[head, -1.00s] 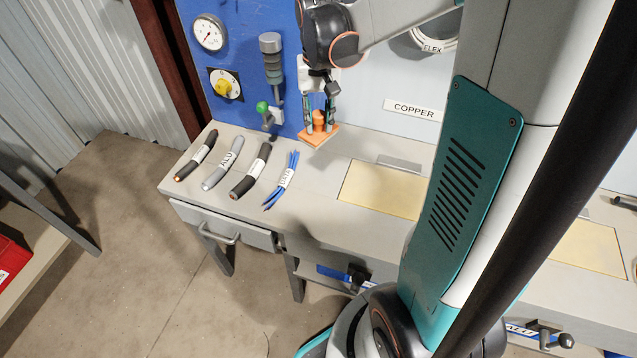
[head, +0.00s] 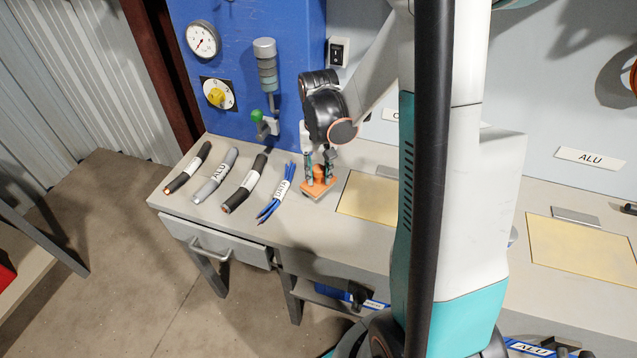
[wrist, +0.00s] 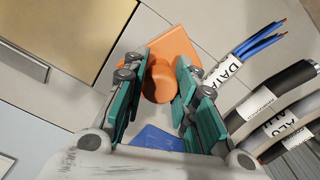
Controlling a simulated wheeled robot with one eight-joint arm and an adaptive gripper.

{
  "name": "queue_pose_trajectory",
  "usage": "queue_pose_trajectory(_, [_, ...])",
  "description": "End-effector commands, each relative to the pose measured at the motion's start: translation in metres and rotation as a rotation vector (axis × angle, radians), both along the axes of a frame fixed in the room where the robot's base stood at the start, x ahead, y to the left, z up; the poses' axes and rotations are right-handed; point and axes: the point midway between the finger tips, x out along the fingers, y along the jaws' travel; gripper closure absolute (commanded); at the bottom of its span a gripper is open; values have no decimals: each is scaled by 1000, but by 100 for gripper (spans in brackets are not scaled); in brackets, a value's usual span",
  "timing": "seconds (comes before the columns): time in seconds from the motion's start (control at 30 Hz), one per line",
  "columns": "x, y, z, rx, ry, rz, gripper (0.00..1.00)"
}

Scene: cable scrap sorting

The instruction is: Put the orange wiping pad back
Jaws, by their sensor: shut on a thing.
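The orange wiping pad (head: 319,190) is a flat slab with a round knob on top. My gripper (head: 319,170) points down and is shut on the knob, just right of the blue DATA cable piece (head: 273,199). The pad is at or just above the grey bench top; I cannot tell whether it touches. In the wrist view the pad (wrist: 178,45) lies beyond the teal fingers of my gripper (wrist: 161,82), one on each side of the knob.
Several cable pieces, one an ALU piece (head: 215,178), lie left of the pad. A pale yellow panel (head: 370,196) lies in the bench to its right. Behind stands a blue cabinet (head: 292,60) with a green-knobbed lever (head: 262,120). A blue patch (wrist: 155,138) shows under my gripper.

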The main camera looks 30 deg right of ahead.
Motion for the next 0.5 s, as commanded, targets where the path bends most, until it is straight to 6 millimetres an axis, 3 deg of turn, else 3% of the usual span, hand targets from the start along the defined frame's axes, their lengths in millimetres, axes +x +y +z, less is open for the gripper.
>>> queue_pose_trajectory(0.23, [0,0,-36,0,0,0,97])
queue_pose_trajectory(0.5, [0,0,-38,0,0,0,97])
